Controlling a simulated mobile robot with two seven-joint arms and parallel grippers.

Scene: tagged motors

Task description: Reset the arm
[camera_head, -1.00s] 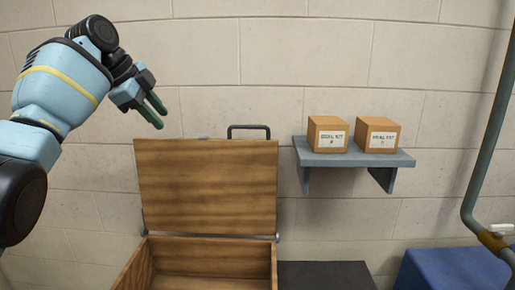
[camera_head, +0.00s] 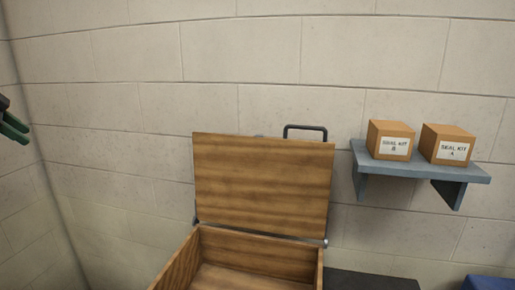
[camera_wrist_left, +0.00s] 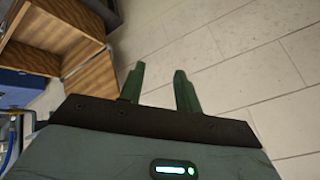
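My left gripper (camera_head: 12,128) shows only at the far left edge of the head view, its green fingers in front of the wall. In the left wrist view its two green fingers (camera_wrist_left: 159,90) stand apart with nothing between them, so it is open and empty. Wall or floor surface shows beyond them. The rest of my left arm is outside the head view. My right gripper is in neither view.
A wooden chest (camera_head: 262,180) stands with its lid up. A blue-grey shelf (camera_head: 425,170) at right carries two boxes, SEAL KIT B (camera_head: 390,140) and SEAL KIT A (camera_head: 447,145). A blue item (camera_head: 490,283) shows at bottom right. The wall at upper left is clear.

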